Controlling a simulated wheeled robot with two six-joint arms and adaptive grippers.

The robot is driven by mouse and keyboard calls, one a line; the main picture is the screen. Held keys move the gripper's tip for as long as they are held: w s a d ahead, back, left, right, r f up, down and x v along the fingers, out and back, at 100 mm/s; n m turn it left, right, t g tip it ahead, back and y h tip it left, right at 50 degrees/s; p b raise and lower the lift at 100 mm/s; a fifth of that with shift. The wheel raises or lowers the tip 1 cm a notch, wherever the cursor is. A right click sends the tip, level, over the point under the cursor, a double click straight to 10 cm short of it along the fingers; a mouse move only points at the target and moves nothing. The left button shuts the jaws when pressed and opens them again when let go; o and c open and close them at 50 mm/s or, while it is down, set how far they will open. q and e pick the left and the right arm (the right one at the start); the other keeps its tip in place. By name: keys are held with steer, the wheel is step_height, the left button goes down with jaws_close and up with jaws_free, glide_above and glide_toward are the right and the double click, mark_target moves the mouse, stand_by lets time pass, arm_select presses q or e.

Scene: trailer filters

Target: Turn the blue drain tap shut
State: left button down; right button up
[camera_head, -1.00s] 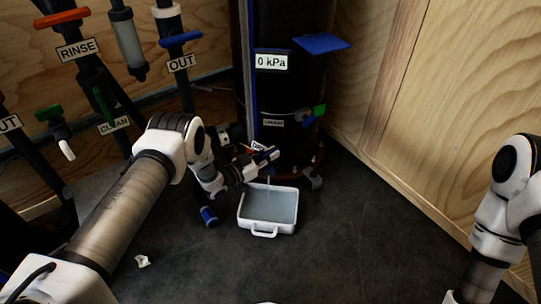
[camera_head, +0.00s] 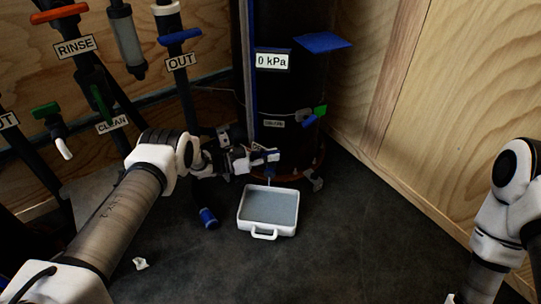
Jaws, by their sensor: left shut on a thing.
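The blue drain tap (camera_head: 270,171) is low on the front of the black tank (camera_head: 284,98), above a white tray (camera_head: 243,212) of greyish liquid. My left gripper (camera_head: 268,156) reaches in from the left and is shut at the tap's handle, which the fingers mostly hide. The exact angle of the handle is too small to tell. A small label near the tap is partly covered by my gripper. My right arm shows at the right edge, but its gripper is out of view.
A blue-ended hose (camera_head: 208,217) lies left of the tray. A white scrap (camera_head: 140,264) is on the dark floor. Pipes with RINSE (camera_head: 75,48), OUT (camera_head: 181,61) and CLEAN labels stand at the left. A 0 kPa display (camera_head: 272,60) is on the tank. Floor right of the tray is clear.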

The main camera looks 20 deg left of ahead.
arm_select(q)
steer(key=c, duration=1.2)
jaws_free()
